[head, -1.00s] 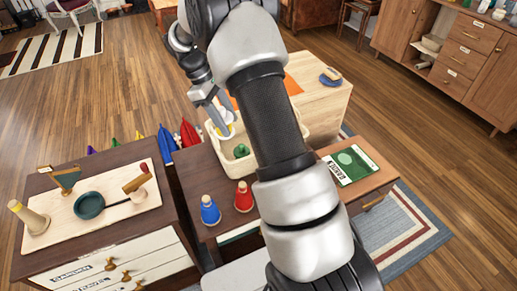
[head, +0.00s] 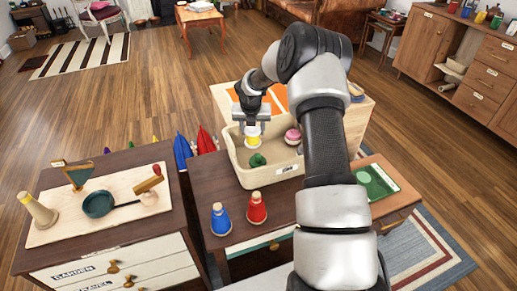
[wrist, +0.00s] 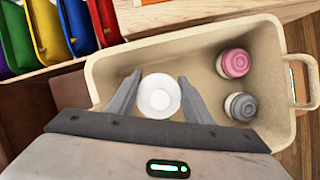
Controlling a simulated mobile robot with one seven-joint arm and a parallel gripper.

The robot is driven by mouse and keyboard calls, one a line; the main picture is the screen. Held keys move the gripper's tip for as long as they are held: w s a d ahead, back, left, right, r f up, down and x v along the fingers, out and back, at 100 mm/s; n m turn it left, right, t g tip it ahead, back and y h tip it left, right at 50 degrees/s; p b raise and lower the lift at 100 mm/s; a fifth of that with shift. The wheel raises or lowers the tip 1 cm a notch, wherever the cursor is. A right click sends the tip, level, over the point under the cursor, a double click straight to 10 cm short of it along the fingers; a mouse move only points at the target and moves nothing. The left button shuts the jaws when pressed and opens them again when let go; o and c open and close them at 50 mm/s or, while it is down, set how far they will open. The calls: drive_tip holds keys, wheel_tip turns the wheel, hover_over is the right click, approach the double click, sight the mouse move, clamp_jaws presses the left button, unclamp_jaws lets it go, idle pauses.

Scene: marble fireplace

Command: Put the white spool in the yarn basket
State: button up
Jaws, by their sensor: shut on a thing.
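My gripper (head: 252,122) is shut on the white spool (wrist: 159,95). In the wrist view the spool is a round white disc with a shallow centre, between the two grey fingers. The cream yarn basket (head: 234,158) stands on the dark table in the middle. My gripper points down over the left part of its opening. The spool is within the basket's outline in the wrist view (wrist: 210,45); whether it touches the bottom I cannot tell.
A pink spool (wrist: 235,64) and a grey spool (wrist: 240,106) stand in the basket's right end. A green item (head: 257,160) is near its front wall. Blue (head: 221,219) and red (head: 256,208) pegs stand in front. Coloured pouches (wrist: 55,30) hang beside the basket.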

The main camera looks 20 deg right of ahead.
sight(253, 142)
wheel_tip(253, 142, down, 7)
drive_tip(key=shift+r+b, duration=0.2)
drive_tip(key=shift+b, duration=0.6)
drive_tip(key=shift+f, duration=0.15)
drive_tip(key=o, duration=1.1)
